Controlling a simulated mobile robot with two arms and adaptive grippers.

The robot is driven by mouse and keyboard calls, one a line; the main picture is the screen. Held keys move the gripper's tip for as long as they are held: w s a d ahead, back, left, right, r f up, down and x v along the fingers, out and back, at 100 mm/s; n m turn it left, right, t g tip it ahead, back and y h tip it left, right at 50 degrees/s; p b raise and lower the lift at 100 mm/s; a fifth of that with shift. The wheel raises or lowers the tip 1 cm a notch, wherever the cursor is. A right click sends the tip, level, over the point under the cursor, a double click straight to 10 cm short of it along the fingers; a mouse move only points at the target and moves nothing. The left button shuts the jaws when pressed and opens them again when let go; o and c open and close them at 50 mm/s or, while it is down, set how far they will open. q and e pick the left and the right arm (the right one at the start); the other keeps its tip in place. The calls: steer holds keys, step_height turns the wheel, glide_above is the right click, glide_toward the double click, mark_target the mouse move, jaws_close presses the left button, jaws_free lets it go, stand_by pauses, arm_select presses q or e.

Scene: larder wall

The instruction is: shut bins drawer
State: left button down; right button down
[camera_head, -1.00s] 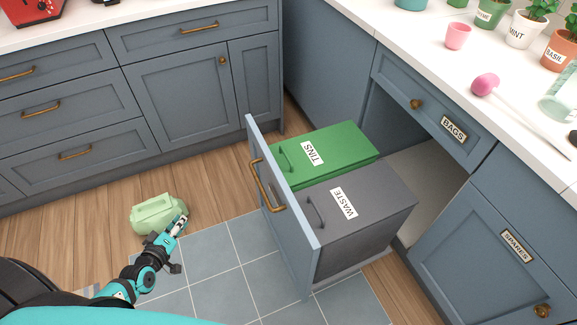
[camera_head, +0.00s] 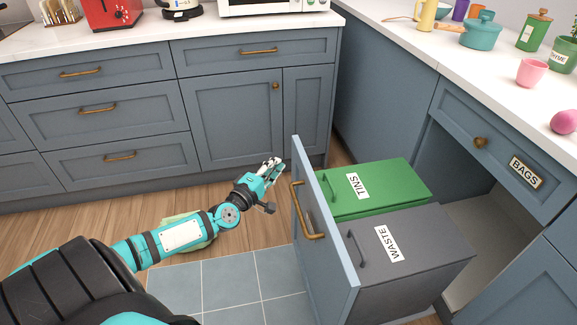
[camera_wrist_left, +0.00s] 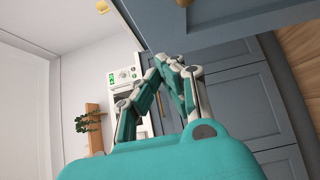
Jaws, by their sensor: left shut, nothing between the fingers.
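The bins drawer stands pulled out from the right-hand cabinets, its blue-grey front (camera_head: 322,215) facing left with a brass handle (camera_head: 303,212). In it sit a green TINS bin (camera_head: 395,180) and a grey WASTE bin (camera_head: 425,245), both lidded. My left gripper (camera_head: 274,165) is shut and empty, to the left of the drawer front's far top edge, apart from the handle in the picture. In the left wrist view the shut fingers (camera_wrist_left: 170,65) show against the cabinets. My right gripper is not in view.
A pale green object (camera_head: 185,230) lies on the wooden floor, partly hidden behind my left arm. Closed cabinets (camera_head: 235,118) stand at the back. The BAGS drawer (camera_head: 500,150) is shut above the opening. Grey floor tiles (camera_head: 230,280) left of the drawer are clear.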

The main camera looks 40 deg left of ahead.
mark_target(297, 154)
arm_select(q)
steer(key=shift+w+d+p, duration=0.3)
steer(key=shift+w+d, duration=1)
steer(key=shift+w, duration=0.25)
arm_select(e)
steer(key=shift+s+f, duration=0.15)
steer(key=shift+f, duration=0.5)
